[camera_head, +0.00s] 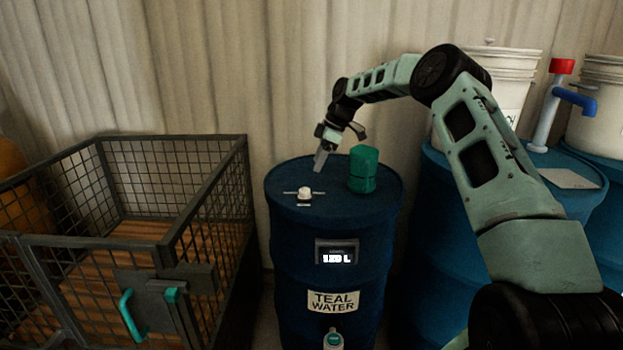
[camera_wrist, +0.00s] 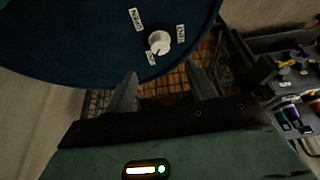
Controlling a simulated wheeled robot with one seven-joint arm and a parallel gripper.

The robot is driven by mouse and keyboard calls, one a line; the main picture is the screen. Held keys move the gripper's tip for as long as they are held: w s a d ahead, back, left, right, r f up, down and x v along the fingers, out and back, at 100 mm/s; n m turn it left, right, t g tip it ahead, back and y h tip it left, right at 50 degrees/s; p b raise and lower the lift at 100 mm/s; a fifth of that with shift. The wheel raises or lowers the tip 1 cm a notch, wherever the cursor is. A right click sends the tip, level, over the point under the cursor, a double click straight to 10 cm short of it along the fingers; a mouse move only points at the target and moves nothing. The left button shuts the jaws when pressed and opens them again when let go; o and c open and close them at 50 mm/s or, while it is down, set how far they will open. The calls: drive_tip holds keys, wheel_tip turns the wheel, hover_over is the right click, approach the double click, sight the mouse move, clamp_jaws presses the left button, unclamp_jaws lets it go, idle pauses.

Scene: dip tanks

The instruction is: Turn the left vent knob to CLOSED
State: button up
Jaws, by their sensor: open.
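The left vent knob (camera_head: 305,193) is a small white knob on top of the left blue barrel (camera_head: 290,235), with small label plates around it. In the wrist view the white knob (camera_wrist: 159,41) sits among three labels, too blurred to read surely; a dark mark on it points toward the lower label (camera_wrist: 152,57). My gripper (camera_head: 320,160) is above the barrel top, pointing down, behind and slightly right of the knob. In the wrist view my gripper (camera_wrist: 162,84) has its two fingers spread and empty, apart from the knob.
A teal-green cap (camera_head: 363,170) stands on the barrel right of the knob. A wire-mesh cage (camera_head: 120,225) with a wooden floor is to the left. A second blue barrel (camera_head: 435,215), white buckets (camera_head: 510,75) and a red-topped pipe (camera_head: 550,105) are at right. A corrugated wall stands behind.

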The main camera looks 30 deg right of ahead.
drive_tip(key=v, duration=0.7)
idle(0.3)
